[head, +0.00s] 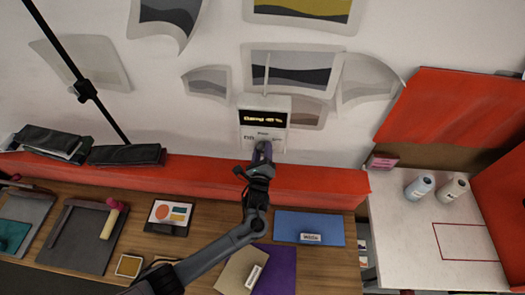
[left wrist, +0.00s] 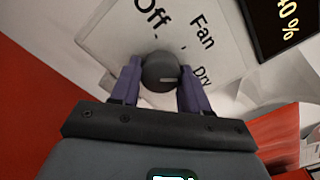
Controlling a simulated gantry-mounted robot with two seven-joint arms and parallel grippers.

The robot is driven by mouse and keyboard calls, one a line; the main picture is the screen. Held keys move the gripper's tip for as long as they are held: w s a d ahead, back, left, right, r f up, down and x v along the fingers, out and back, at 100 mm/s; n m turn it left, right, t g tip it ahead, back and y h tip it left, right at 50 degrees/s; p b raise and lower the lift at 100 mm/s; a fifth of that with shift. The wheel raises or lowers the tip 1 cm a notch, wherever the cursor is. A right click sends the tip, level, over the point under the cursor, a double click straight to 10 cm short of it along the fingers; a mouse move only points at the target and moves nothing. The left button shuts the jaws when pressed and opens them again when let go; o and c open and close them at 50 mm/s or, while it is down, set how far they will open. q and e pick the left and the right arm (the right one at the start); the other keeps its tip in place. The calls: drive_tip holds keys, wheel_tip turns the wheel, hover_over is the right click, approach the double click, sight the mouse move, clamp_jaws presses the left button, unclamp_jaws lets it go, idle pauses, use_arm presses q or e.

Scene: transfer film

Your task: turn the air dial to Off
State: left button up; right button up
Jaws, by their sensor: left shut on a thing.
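The air dial (left wrist: 160,72) is a dark round knob on a white control panel (left wrist: 110,38) in the left wrist view. Labels "Off", "Fan" and "Dry" stand around it. A short pale mark on the knob's face lies toward its right side, on the side of "Dry". My left gripper (left wrist: 157,85) has its two purple fingers on either side of the dial, shut on it. In the head view my left gripper (head: 262,152) reaches up to the panel (head: 247,132) on the wall and hides the dial. My right gripper is not in view.
The panel's black display (head: 263,118) is above the gripper. A red ledge (head: 320,180) runs along the wall below.

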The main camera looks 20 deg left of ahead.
use_arm(q)
drive_tip(key=n, duration=0.4)
drive_tip(key=shift+n, duration=0.4)
drive_tip(key=n, duration=0.5)
drive_tip(key=n+b, duration=0.1)
drive_tip(key=n, duration=0.4)
drive_tip(key=shift+n, duration=0.4)
drive_tip(key=shift+r+n+b, duration=0.15)
drive_tip(key=shift+n+b, duration=0.2)
drive_tip(key=shift+n, duration=1.65)
drive_tip(key=o, duration=1)
